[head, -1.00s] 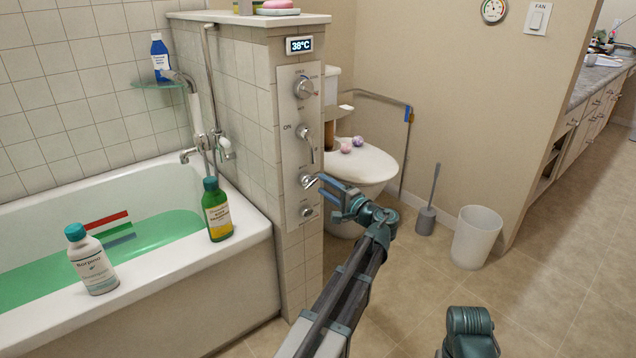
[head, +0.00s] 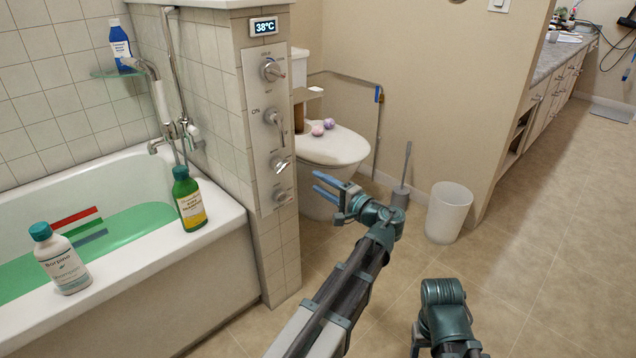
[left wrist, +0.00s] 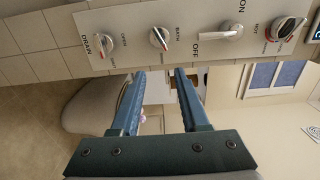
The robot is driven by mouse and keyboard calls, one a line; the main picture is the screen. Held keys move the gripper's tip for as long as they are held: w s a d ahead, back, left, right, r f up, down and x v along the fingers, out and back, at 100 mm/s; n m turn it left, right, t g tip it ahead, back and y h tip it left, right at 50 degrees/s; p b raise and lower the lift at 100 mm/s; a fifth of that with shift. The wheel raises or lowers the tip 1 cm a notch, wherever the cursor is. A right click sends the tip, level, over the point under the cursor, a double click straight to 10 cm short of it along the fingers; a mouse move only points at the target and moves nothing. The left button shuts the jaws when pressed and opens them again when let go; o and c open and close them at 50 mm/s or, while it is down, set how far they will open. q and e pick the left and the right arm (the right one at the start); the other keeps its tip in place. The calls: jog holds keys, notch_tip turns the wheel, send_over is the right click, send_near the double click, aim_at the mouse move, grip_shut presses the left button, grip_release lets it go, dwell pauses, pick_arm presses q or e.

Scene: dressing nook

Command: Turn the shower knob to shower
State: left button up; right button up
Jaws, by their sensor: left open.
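The control panel (head: 268,135) on the tiled half wall carries a column of controls. The shower knob (head: 279,163) is the third control down; in the left wrist view this round metal knob (left wrist: 159,38) has a BATH label beside it. I cannot read its other label or tell its exact setting. My left gripper (head: 319,185) is open and empty, right of the panel and apart from it. In the left wrist view its two blue fingers (left wrist: 158,75) point toward the panel, with the shower knob just beyond the gap between their tips. My right gripper is out of view.
The ON/OFF lever (left wrist: 231,30) and DRAIN knob (left wrist: 103,42) flank the shower knob. A temperature knob (head: 271,70) sits at the top. A green bottle (head: 188,198) stands on the tub rim (head: 225,213). The toilet (head: 335,148) is behind my gripper; a white bin (head: 449,212) stands right.

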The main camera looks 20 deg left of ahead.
aim_at(284, 168)
pick_arm(q)
jog(key=a+n, duration=0.1)
jog(key=a, duration=0.2)
jog(key=w+a+n, duration=0.1)
jog(key=a+n, duration=0.1)
jog(key=a, duration=0.2)
jog(key=w+a+n, duration=0.1)
jog(key=a+n, duration=0.1)
jog(key=a, duration=0.2)
jog(key=shift+w+a, duration=0.1)
jog(key=shift+a, duration=0.15)
dwell(0.3)
grip_shut()
